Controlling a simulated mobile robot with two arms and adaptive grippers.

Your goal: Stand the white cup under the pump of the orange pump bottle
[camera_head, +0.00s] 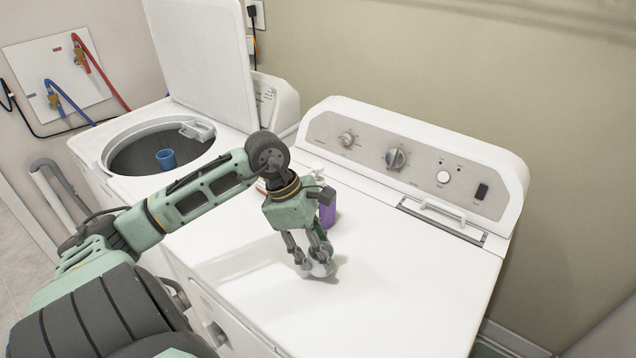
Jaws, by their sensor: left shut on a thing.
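My left gripper (313,262) points down over the white top of the right-hand machine. It is shut on the white cup (323,270), which is small and partly hidden by the fingers. The cup is at or just above the surface; I cannot tell whether it touches. Behind the gripper's wrist a small orange-red patch (261,187) shows, which may be part of the orange pump bottle. My right gripper is not in view.
A purple bottle (328,213) stands just behind my left gripper. The open washer (120,187) is at the left, with a blue cup (166,158) at its opening. The dryer's control panel (395,155) rises at the back. The dryer top (420,270) is clear to the right.

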